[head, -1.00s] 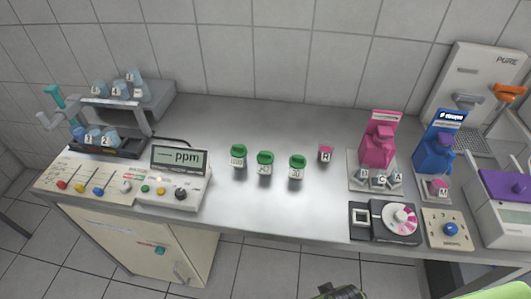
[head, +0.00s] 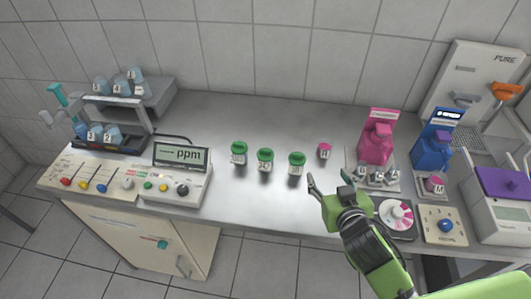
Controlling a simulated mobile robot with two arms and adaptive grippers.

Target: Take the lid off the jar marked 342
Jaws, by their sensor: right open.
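The jar marked 342 (head: 265,165) stands upright on the steel counter, the middle one of three white jars in a row. Its green lid (head: 265,154) sits on top. The left jar (head: 239,157) and the right jar (head: 296,168) also wear green lids; their labels are too small to read surely. My right gripper (head: 329,184) is open and empty above the counter, to the right of the three jars, apart from them. It hides part of the turntable device at the front right. My left gripper is not in view.
A small pink-lidded jar (head: 325,150) stands right of the row. A ppm meter (head: 181,174) and vial rack (head: 112,110) are left. The counter (head: 235,205) before the jars is clear.

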